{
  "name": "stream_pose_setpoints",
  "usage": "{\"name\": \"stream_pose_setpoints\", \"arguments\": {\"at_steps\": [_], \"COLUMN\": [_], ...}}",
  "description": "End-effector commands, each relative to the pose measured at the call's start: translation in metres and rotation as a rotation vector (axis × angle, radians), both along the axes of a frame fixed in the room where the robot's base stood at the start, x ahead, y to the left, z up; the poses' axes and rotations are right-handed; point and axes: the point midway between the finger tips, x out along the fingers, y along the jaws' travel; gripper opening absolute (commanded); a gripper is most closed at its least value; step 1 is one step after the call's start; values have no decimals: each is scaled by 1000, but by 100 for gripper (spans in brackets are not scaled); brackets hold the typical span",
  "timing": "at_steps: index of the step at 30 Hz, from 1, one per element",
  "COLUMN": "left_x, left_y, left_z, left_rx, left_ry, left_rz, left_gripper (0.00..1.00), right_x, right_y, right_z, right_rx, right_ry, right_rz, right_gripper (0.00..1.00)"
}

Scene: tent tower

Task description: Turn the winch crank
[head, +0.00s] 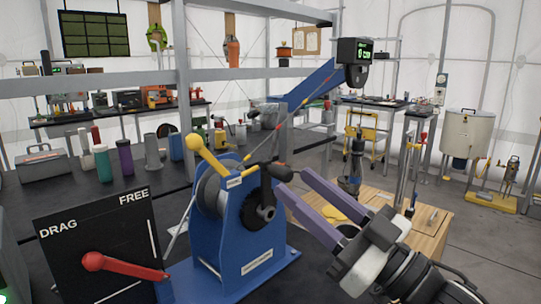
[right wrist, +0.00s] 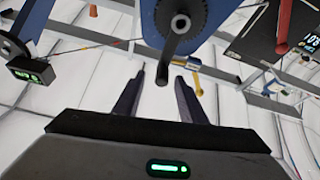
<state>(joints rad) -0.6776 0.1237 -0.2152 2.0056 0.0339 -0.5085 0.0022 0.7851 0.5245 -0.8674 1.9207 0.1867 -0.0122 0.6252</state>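The blue winch (head: 262,240) stands on the dark bench in the middle of the head view, with a grey drum and a black gear on its side. Its winch crank (head: 279,173) has a dark handle pointing toward my right gripper. In the right wrist view the round dark end of the crank handle (right wrist: 162,77) shows between the tips of my fingers. My right gripper (head: 292,182) is open, its two purple fingers apart near the handle. Whether they touch it cannot be told. My left gripper is not in view.
A black DRAG/FREE panel (head: 98,245) with a red lever (head: 125,266) stands left of the winch. A yellow ball lever (head: 196,143) rises from the winch. A cable runs up to a readout box (head: 355,51). A wooden table (head: 425,228) stands at right.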

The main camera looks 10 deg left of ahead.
Motion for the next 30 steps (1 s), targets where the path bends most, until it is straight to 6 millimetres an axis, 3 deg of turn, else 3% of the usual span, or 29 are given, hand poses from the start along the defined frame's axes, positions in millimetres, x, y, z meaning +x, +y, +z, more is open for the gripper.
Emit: {"name": "stream_pose_setpoints", "arguments": {"at_steps": [6,13,26,30], "left_x": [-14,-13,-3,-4], "left_y": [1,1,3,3], "left_z": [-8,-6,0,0], "left_rx": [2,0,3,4], "left_ry": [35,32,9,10], "left_rz": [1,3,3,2], "left_gripper": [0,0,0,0], "right_x": [20,36,42,42], "right_y": [34,60,68,68], "right_z": [18,30,33,33], "right_rx": [2,1,0,0], "right_ry": [-1,-1,-1,-1], "right_rz": [2,0,-1,-1], "right_gripper": [37,37,37,14]}}
